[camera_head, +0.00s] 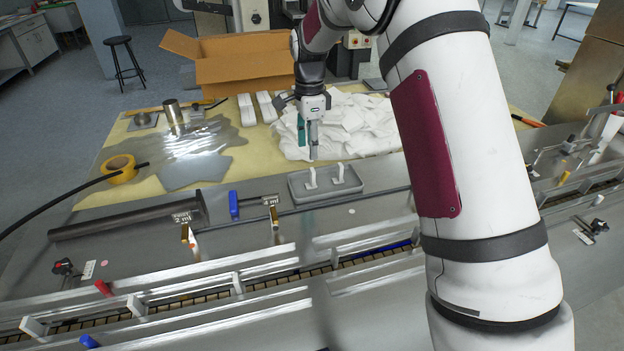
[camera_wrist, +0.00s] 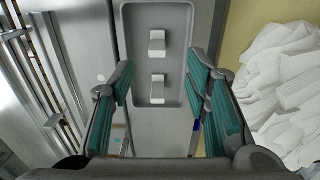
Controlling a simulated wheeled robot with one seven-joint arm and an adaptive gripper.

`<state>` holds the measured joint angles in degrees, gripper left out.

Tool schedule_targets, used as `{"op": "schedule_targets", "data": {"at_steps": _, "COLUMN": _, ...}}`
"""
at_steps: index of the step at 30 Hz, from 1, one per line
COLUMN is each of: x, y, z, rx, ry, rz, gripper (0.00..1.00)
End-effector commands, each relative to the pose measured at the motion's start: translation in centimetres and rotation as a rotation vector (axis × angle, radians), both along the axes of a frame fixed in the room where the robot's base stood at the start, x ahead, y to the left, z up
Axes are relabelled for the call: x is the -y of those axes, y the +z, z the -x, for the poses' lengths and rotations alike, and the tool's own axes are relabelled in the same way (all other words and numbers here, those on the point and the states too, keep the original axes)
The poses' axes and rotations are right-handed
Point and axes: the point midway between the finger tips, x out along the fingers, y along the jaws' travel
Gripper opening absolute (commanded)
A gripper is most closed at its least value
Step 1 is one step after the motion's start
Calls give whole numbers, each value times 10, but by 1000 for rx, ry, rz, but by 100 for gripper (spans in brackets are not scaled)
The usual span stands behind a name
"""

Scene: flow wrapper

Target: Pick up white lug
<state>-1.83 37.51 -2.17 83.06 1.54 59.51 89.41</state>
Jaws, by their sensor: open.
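Two white lugs stand in a shallow grey tray (camera_head: 298,188): a left lug (camera_head: 312,178) and a right lug (camera_head: 338,173) in the head view. In the wrist view one lug (camera_wrist: 157,42) is higher in the picture and the other lug (camera_wrist: 157,88) is lower, both inside the tray's rim. My gripper (camera_head: 311,152) hangs above the tray's back left side in the head view, pointing down. In the wrist view its teal-padded fingers (camera_wrist: 160,92) are open and wide apart, with the lower lug seen between them. Nothing is held.
A heap of white wrappers (camera_head: 350,122) lies behind the tray, in front of an open cardboard box (camera_head: 240,62). A blue block (camera_head: 233,204), labelled posts and a dark bar (camera_head: 125,217) are left of the tray. Metal conveyor rails run along the front.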

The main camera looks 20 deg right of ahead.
Motion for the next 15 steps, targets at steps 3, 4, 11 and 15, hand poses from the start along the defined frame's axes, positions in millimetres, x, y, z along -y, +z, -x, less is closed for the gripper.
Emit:
{"op": "schedule_targets", "data": {"at_steps": 3, "x": 0, "y": -23, "z": 2, "rx": -3, "ry": -1, "rz": -1, "gripper": 43}}
{"op": "schedule_targets", "data": {"at_steps": 4, "x": 1, "y": -28, "z": 2, "rx": -4, "ry": -1, "rz": 0, "gripper": 43}}
{"op": "schedule_targets", "data": {"at_steps": 11, "x": 0, "y": -48, "z": 1, "rx": 0, "ry": 1, "rz": 0, "gripper": 43}}
{"op": "schedule_targets", "data": {"at_steps": 15, "x": 2, "y": -59, "z": 3, "rx": -2, "ry": 1, "rz": 0, "gripper": 43}}
